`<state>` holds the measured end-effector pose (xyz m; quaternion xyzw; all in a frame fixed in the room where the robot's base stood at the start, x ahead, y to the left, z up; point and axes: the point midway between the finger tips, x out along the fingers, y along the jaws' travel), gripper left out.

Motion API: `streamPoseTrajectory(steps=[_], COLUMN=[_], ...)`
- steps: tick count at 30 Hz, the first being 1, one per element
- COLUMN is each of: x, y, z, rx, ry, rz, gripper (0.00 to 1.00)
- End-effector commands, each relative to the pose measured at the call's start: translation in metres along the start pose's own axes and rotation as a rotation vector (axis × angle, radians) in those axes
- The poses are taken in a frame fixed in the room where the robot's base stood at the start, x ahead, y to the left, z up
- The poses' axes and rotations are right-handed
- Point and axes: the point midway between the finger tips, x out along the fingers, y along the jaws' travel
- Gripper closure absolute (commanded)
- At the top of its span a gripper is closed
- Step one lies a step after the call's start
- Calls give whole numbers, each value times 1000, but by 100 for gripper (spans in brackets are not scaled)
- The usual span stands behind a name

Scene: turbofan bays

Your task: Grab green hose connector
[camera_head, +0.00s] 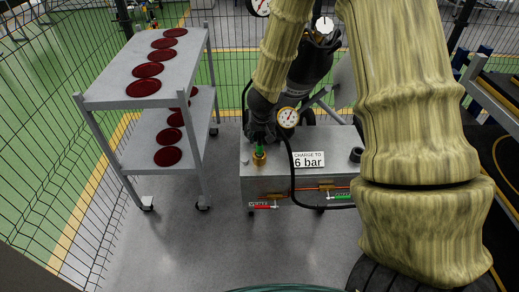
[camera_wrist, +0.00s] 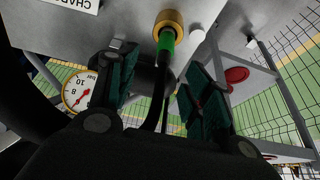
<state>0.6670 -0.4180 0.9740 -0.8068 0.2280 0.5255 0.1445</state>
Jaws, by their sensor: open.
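The green hose connector (camera_head: 259,150) sits upright on a brass fitting on top of the grey box. In the wrist view the green connector (camera_wrist: 166,44) shows below the brass fitting (camera_wrist: 169,22), with a black hose running from it back between my fingers. My gripper (camera_head: 261,135) is above the connector in the head view, partly hidden by its own links. In the wrist view my gripper (camera_wrist: 160,75) is open, with one dark green finger pad on each side of the hose and connector. I see no contact between the pads and the connector.
The grey box (camera_head: 258,183) carries a "6 bar" label (camera_head: 309,161), a pressure gauge (camera_head: 288,117), and red- and green-handled valves on its front. A grey cart (camera_head: 97,97) with several dark red discs stands left. A wire fence (camera_head: 40,130) lies beyond. Grey floor is clear in front.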

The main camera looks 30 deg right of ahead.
Motion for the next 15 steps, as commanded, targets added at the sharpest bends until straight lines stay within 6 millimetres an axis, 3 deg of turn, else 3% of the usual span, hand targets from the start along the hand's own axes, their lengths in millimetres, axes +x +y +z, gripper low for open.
streamPoseTrajectory(steps=[4, 15], x=[4, 45], y=[-1, -1], z=[-5, -4], rx=[9, 7], ry=[1, 1], rz=[-7, -6], gripper=[50, 50])
